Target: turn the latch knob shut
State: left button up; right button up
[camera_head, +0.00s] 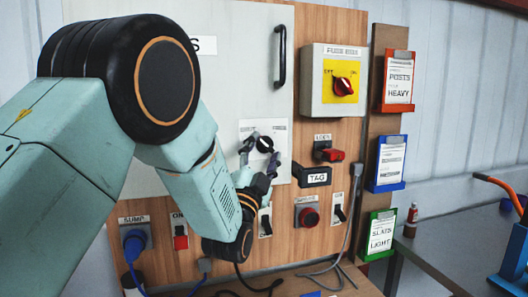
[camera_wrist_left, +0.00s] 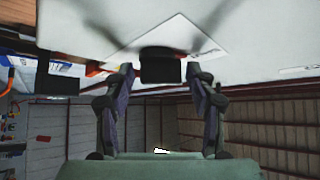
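The latch knob (camera_head: 265,144) is black and sits on a white label plate at the lower right of the pale grey door panel (camera_head: 235,75). My left gripper (camera_head: 258,153) reaches up to it from below, with one finger on each side. In the left wrist view the dark knob (camera_wrist_left: 160,68) is between the two fingertips of the left gripper (camera_wrist_left: 159,75), with a small gap on each side. The gripper is open around the knob. The knob's exact angle is hard to tell. My right gripper is in neither view.
A black door handle (camera_head: 280,57) is above. To the right are a fuse box (camera_head: 316,92) with a red switch, a red-handled lock (camera_head: 328,152) and a black tag plate (camera_head: 312,176). A red button (camera_head: 308,216) and switches sit below. Cables hang near the bottom.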

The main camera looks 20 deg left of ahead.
pick_arm(q)
jog(key=shift+o, duration=0.5)
jog(key=shift+d+r, duration=0.1)
jog(key=shift+s, duration=0.15)
jog(key=v, duration=1.1)
jog(key=shift+s+f, duration=0.3)
